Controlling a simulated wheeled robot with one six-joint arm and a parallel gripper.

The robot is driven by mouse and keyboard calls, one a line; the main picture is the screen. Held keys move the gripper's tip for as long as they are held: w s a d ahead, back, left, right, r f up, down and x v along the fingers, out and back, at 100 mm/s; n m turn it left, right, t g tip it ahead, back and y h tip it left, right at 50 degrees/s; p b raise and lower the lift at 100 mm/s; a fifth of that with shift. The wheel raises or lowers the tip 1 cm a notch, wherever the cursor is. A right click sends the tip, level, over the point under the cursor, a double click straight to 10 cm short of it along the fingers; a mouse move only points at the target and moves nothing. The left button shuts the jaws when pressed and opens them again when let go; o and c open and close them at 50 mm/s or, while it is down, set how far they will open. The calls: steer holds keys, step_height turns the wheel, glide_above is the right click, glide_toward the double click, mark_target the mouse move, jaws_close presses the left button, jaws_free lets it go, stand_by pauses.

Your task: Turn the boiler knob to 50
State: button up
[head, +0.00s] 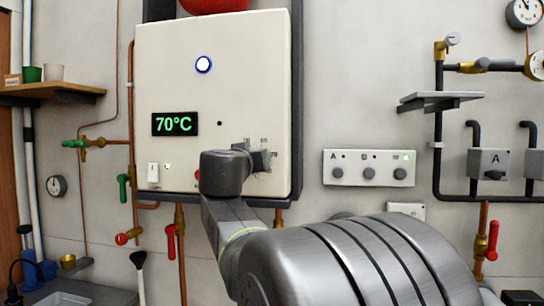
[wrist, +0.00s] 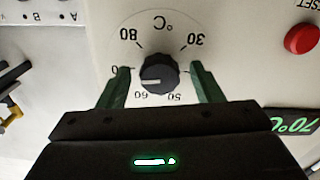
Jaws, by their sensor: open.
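The boiler (head: 215,75) is a cream box on the wall, and its display (head: 184,124) reads 70°C. In the wrist view, the black boiler knob (wrist: 158,77) sits on a dial marked 30, 50, 60, 80 and °C, seen upside down. Its white pointer line points left in the picture, toward a mark partly covered by the left finger. My gripper (wrist: 159,67) is open, with one green finger on each side of the knob and a visible gap at each side. In the head view my wrist hides the knob.
A red RESET button (wrist: 301,39) is close to the dial. A panel with knobs A, B and a third (head: 368,168) is to the right of the boiler. Pipes with a red valve handle (head: 170,243) run below. A shelf (head: 440,101) juts out at right.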

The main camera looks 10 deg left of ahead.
steer(key=shift+w, duration=0.2)
steer(key=shift+c, duration=0.2)
steer(key=c, duration=1)
steer(key=shift+o, duration=0.2)
steer(key=shift+n, duration=0.3)
